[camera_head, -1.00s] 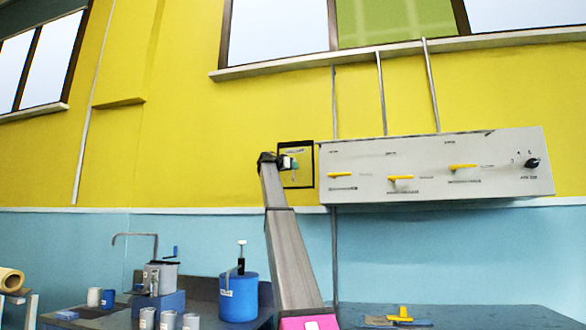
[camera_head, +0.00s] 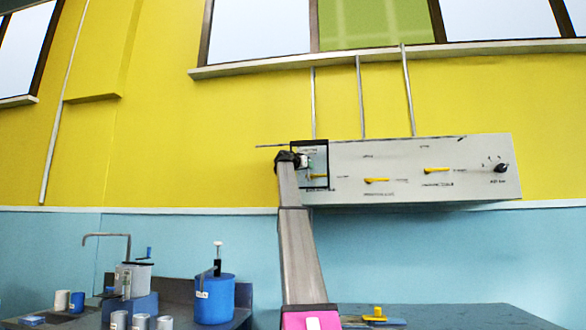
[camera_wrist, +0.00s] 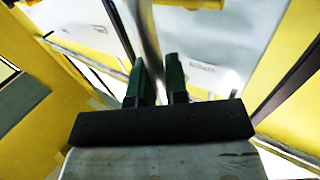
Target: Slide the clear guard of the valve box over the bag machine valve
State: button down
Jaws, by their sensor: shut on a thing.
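The valve box (camera_head: 405,160) is a long pale grey panel on the wall, with a row of yellow valve handles. The clear guard (camera_head: 319,160), a see-through pane in a black frame, is at the box's left end. Its pane lies in front of the leftmost yellow handle (camera_head: 318,176), which shows through it. The labels are too small to read, so I cannot tell which valve is the bag machine's. My gripper (camera_head: 303,161) is at the guard's left part and shut on it. The wrist view shows my dark green fingers (camera_wrist: 159,75) close together; the gripped part is unclear there.
Two more yellow handles (camera_head: 376,181) and a black knob (camera_head: 501,168) sit further right on the box. A thin rail runs along the box top and sticks out left. Below are benches with a blue pot (camera_head: 214,298) and a yellow-handled tool (camera_head: 375,315).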

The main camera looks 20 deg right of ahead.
aim_at(324, 167)
jog(key=shift+s+d, duration=0.7)
jog(key=shift+d, duration=0.25)
jog(key=shift+s+d, duration=0.65)
jog(key=shift+d, duration=0.25)
jog(key=c, duration=1.1)
grip_release()
jog(key=shift+c, duration=0.2)
jog(key=shift+a, duration=0.1)
jog(key=v, duration=1)
jog(key=shift+a, duration=0.25)
jog(key=shift+s+f, duration=0.1)
